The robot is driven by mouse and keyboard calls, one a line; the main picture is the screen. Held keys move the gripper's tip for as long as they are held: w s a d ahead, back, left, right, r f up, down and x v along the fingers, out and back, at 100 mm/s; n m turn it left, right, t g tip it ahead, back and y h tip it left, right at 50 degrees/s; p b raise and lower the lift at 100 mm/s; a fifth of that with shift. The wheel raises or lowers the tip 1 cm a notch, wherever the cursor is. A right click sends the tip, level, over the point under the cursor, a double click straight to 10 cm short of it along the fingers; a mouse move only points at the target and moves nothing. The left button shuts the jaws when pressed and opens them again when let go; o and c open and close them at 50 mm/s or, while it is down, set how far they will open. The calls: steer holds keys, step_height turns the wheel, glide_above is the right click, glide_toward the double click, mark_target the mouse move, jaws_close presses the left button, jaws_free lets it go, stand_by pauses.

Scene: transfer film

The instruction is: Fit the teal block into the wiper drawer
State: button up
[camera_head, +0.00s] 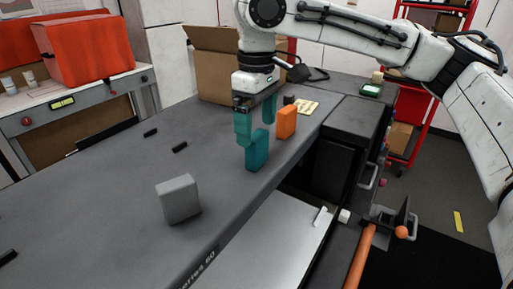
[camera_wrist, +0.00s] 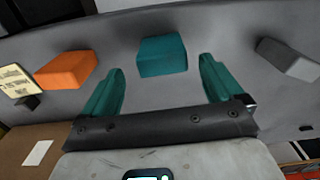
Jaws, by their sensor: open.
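The teal block (camera_head: 257,152) stands upright on the grey worktop near its front edge. My gripper (camera_head: 256,131) has teal fingers and is just above and behind the block, pointing down. In the wrist view the teal block (camera_wrist: 162,55) lies ahead of the fingertips, roughly centred between the two spread fingers of my gripper (camera_wrist: 162,66). The fingers are open and hold nothing. A pale, flat-bottomed open bay (camera_head: 265,250) shows below the worktop edge, with a small white piece in it. I cannot tell for sure whether it is the wiper drawer.
An orange block (camera_head: 287,121) stands close to the right of my gripper, and a grey block (camera_head: 178,199) stands at the front left. A cardboard box (camera_head: 212,70) and a yellow note (camera_head: 307,106) are behind. Small black pieces lie on the mostly clear left worktop.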

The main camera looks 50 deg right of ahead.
mark_target(257, 135)
step_height(257, 135, down, 4)
steer(key=shift+s+a, duration=0.1)
steer(key=shift+a, duration=0.05)
steer(key=shift+c, duration=0.2)
steer(key=c, duration=1)
steer(key=shift+r, duration=0.1)
